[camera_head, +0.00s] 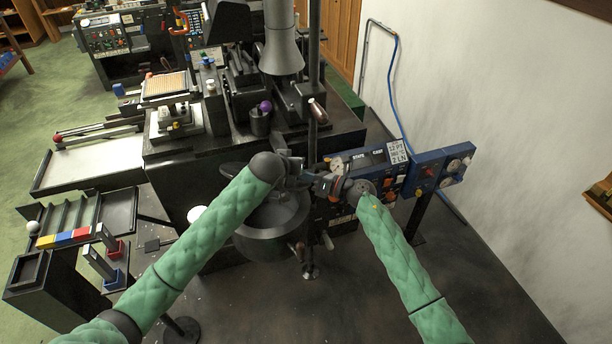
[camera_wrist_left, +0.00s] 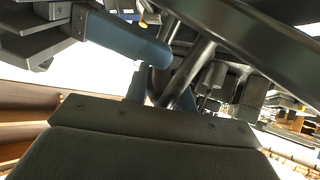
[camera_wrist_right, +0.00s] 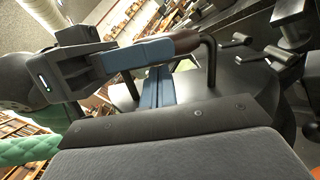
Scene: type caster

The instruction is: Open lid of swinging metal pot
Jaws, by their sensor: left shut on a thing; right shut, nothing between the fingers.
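The dark metal pot (camera_head: 268,246) hangs below my left forearm in the head view. Its round top is partly hidden by my arm, so I cannot tell how far the lid is raised. In the right wrist view, a brown grip on a bent metal handle (camera_wrist_right: 211,62) rises over a dark round surface (camera_wrist_right: 245,88).
A blue control panel (camera_head: 385,165) with dials stands just behind my right gripper. The black machine (camera_head: 180,160) fills the space behind and left of the pot. A vertical column (camera_head: 313,130) rises by the grippers. Floor (camera_head: 470,280) on the right is clear.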

